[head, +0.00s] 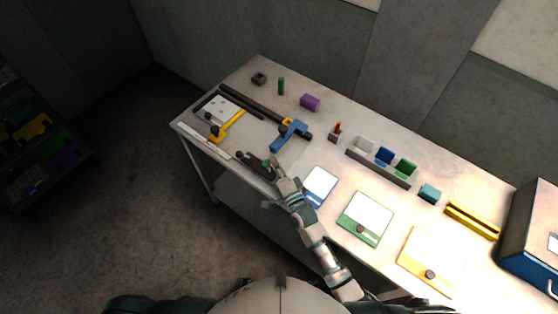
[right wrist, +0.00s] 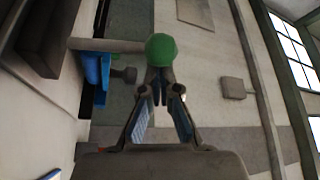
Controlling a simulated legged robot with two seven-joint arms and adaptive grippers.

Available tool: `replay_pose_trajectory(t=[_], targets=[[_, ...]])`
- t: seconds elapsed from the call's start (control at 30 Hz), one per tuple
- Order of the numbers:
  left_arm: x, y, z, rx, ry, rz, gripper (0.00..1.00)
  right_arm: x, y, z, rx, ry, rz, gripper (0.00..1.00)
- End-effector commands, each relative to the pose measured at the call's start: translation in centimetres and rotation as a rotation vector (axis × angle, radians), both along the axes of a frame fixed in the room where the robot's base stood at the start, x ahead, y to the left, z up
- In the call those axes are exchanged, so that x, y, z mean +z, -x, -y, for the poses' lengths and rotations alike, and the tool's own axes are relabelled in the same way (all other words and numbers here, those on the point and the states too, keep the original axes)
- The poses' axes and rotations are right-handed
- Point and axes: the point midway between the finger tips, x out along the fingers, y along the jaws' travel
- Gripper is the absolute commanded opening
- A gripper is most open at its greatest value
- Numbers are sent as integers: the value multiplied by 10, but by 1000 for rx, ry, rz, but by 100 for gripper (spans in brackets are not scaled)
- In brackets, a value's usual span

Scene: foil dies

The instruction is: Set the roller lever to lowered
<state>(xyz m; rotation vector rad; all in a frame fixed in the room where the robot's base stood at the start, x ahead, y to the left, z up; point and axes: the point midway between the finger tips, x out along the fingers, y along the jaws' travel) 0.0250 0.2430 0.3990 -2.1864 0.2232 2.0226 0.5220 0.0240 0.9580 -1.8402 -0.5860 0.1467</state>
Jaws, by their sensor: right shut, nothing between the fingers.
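A lever with a round green knob (right wrist: 161,48) on a grey rod (right wrist: 105,45) shows in the right wrist view. The rod runs left from the knob, roughly level in that picture. My right gripper (right wrist: 160,93) is shut and empty, its fingertips at the near side of the knob. I cannot tell whether they touch it. In the head view my right gripper (head: 275,161) is at the bench's front edge, beside a dark fixture (head: 251,162), and partly hides the lever there. My left gripper is not in view.
A blue clamp-like part (head: 290,136) and a yellow one (head: 226,126) sit on the dark-railed press behind. Blue, green (head: 365,218) and yellow framed pads lie to the right. A grey tray (head: 380,166) holds coloured blocks. A blue box (head: 532,235) stands far right.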

Motion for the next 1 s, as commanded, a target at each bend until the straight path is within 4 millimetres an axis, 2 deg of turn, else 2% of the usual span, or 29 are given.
replay_pose_trajectory(t=[0.1,0.2,0.5,0.73,1.0], targets=[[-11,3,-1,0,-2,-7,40,-3,7,-5,1,59,82,0],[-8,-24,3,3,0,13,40,-3,12,-8,1,103,142,0],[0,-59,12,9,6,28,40,-4,21,-15,0,194,267,0],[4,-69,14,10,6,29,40,-4,25,-18,1,221,307,0],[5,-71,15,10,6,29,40,-5,26,-19,2,228,312,0]])
